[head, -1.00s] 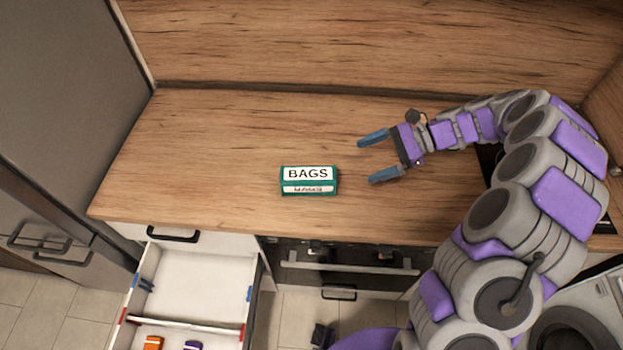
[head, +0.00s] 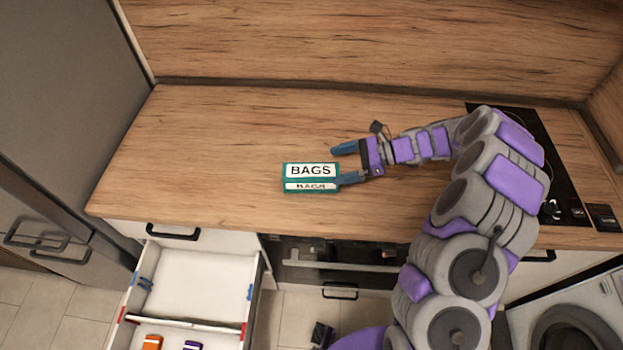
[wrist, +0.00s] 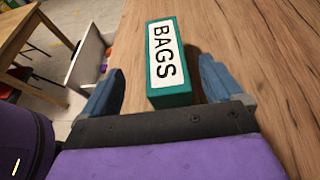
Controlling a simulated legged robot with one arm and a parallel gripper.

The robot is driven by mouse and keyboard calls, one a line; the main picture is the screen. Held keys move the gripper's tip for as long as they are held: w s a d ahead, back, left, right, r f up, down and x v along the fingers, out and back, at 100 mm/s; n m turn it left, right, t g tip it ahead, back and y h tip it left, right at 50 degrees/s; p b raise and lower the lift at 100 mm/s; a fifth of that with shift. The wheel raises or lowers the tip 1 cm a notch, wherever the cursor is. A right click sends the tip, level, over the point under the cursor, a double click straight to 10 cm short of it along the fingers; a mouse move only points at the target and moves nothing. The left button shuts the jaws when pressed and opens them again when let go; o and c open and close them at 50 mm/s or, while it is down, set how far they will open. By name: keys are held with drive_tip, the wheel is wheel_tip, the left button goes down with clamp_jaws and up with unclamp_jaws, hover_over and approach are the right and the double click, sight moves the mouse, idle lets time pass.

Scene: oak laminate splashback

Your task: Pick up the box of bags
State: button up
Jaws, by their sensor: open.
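The box of bags (head: 311,171) is a teal box with white labels reading BAGS, lying on the wooden counter. My gripper (head: 340,165) is open just to the right of the box, with its blue fingers pointing left toward it. In the head view the near finger's tip is at the box's right end. In the wrist view the box (wrist: 163,60) lies ahead, in line with the gap between the fingers of my gripper (wrist: 160,85), its near end close to the fingertips. I cannot tell whether a finger touches it.
An open white drawer (head: 190,283) below the counter's front edge holds an orange item (head: 152,342) and a purple item (head: 192,345). A black hob (head: 545,165) is at the right. The counter (head: 215,140) left of the box is clear.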

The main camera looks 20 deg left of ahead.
sight(319, 170)
drive_tip(key=shift+x, duration=1.2)
drive_tip(key=shift+a+f+b, duration=0.2)
drive_tip(key=shift+f+b, duration=0.15)
drive_tip(key=shift+f, duration=0.05)
drive_tip(key=a+f, duration=0.1)
drive_tip(key=a+f+b, duration=0.1)
drive_tip(key=shift+s+a, duration=0.25)
drive_tip(key=shift+a, duration=0.05)
drive_tip(key=shift+s+a, duration=0.1)
drive_tip(key=shift+a, duration=0.55)
drive_tip(key=shift+d, duration=0.3)
drive_tip(key=c, duration=0.7)
drive_tip(key=shift+a, duration=0.15)
drive_tip(key=c, duration=0.6)
